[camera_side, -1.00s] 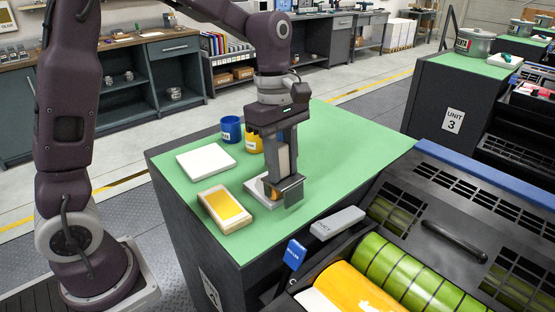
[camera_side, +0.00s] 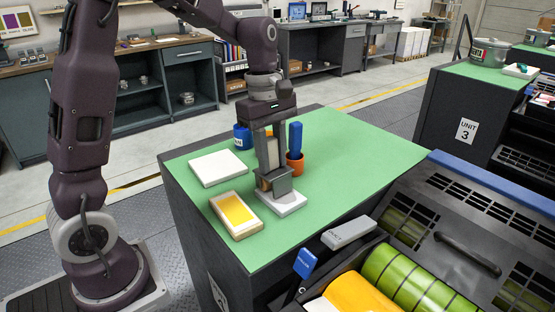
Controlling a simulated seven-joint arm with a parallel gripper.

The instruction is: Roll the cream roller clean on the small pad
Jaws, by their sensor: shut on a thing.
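My gripper (camera_side: 272,184) points down over the left part of the green table top and is shut on the cream roller (camera_side: 270,150). The rest is hidden. The small white pad (camera_side: 290,206) lies right under the fingers, toward the front. I cannot tell whether the roller touches it.
A cream tray with yellow ink (camera_side: 236,210) and a larger white slab (camera_side: 218,168) lie left of my gripper. A blue cup (camera_side: 241,138) and an orange cup holding a blue-handled tool (camera_side: 295,163) stand behind. The green top (camera_side: 360,150) is clear to the right.

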